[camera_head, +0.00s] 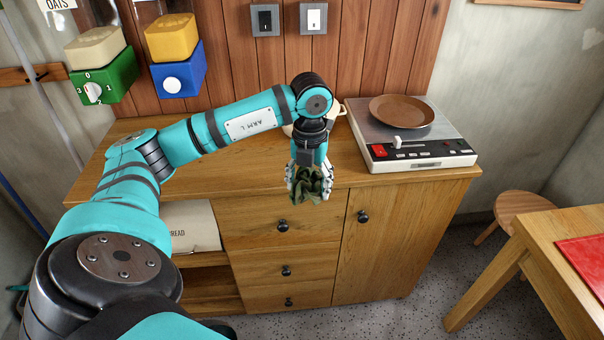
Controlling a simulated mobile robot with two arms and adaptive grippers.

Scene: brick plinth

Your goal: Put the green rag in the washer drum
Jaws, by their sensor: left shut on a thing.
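The green rag (311,186) is a crumpled dark green cloth. My left gripper (310,178) points down and is shut on it, holding it up in front of the wooden cabinet's front edge. My left arm reaches in from the left across the cabinet top. No washer drum shows in this view. My right gripper is not in view.
The wooden cabinet (262,248) has drawers, a door and an open shelf with a bread box (195,227). A hot plate (413,150) carries a brown plate (401,111). A pale pot (337,112) is partly hidden behind my arm. A stool (522,203) and table (540,240) stand right.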

